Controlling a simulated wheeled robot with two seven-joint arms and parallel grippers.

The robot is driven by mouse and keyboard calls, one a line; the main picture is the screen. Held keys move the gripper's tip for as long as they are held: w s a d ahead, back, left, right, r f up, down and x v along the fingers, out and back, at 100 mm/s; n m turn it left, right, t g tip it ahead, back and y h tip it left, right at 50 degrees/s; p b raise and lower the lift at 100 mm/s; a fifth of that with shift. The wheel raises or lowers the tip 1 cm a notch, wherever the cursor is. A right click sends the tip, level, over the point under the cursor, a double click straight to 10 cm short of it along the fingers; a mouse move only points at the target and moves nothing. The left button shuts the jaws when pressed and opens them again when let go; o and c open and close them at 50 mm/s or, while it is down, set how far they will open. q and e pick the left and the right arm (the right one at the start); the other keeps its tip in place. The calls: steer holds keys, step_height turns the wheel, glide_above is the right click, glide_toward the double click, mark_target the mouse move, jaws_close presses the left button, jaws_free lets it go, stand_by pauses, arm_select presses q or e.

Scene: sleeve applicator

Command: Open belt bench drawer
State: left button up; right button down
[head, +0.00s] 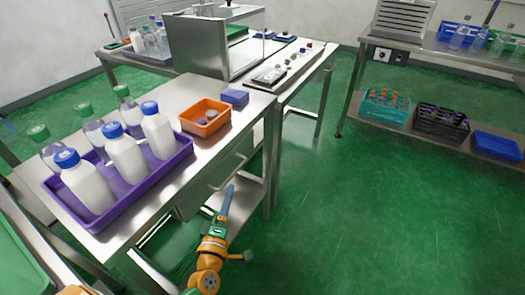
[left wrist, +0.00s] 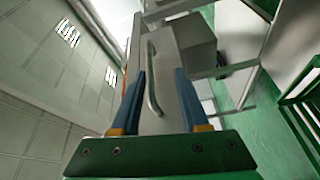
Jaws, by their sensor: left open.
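The belt bench (head: 258,112) is a steel table at left centre in the head view. Its drawer (head: 193,202) is under the top, with a curved bar handle (head: 230,174) on the front. The drawer looks shut. My left gripper (head: 228,190) points up at the drawer front from below, its blue fingers close to the handle. In the left wrist view, the handle (left wrist: 152,80) appears between the two open fingers (left wrist: 160,75), beyond them. I cannot tell whether they touch it. My right gripper is not in view.
A bench leg (head: 272,160) stands right of the drawer. Green floor (head: 390,220) to the right is clear. Shelving with crates (head: 440,124) stands at back right.

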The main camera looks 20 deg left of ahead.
mark_target(233, 173)
arm_select(q)
steer(key=shift+n, duration=0.3)
steer(key=x, duration=0.2)
steer(key=r+x, duration=0.1)
steer(key=x, duration=0.4)
steer(key=shift+w+r, duration=0.1)
steer(key=shift+r, duration=0.25)
steer(key=shift+d, duration=0.1)
jaws_close()
steer(key=shift+r, duration=0.1)
stand_by(0.5)
